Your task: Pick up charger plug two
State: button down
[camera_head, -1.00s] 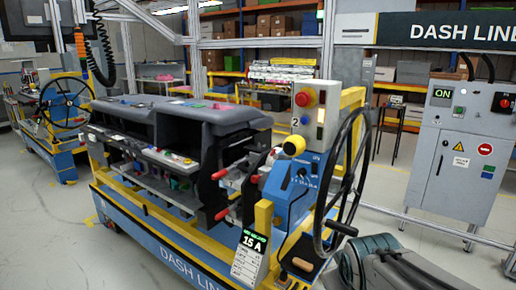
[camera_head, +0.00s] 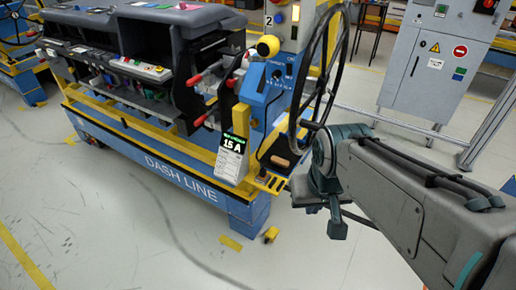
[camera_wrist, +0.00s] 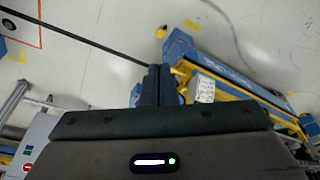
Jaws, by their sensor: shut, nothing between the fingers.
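I cannot make out charger plug two for sure in either view. My gripper (camera_wrist: 158,72) shows in the wrist view with its two dark fingers together and nothing between them. In the head view my arm reaches in from the right, and the wrist end hangs to the right of the blue dash cart (camera_head: 185,172), apart from it. In the wrist view the cart (camera_wrist: 225,72) lies beyond and to the right of the fingers.
The dashboard module (camera_head: 130,30) sits on the cart. A steering wheel (camera_head: 296,100) stands at its right end, close to my arm. A grey cabinet (camera_head: 440,55) stands behind.

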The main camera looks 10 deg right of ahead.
aim_at(263, 175)
jog(key=u, duration=0.5)
jog(key=k, duration=0.65)
jog(key=u, duration=0.9)
jog(key=i, duration=1.15)
jog(key=z, duration=0.35)
jog(key=i, duration=0.9)
jog(key=z, duration=1.3)
jog(key=i, duration=0.4)
jog(key=z, duration=0.4)
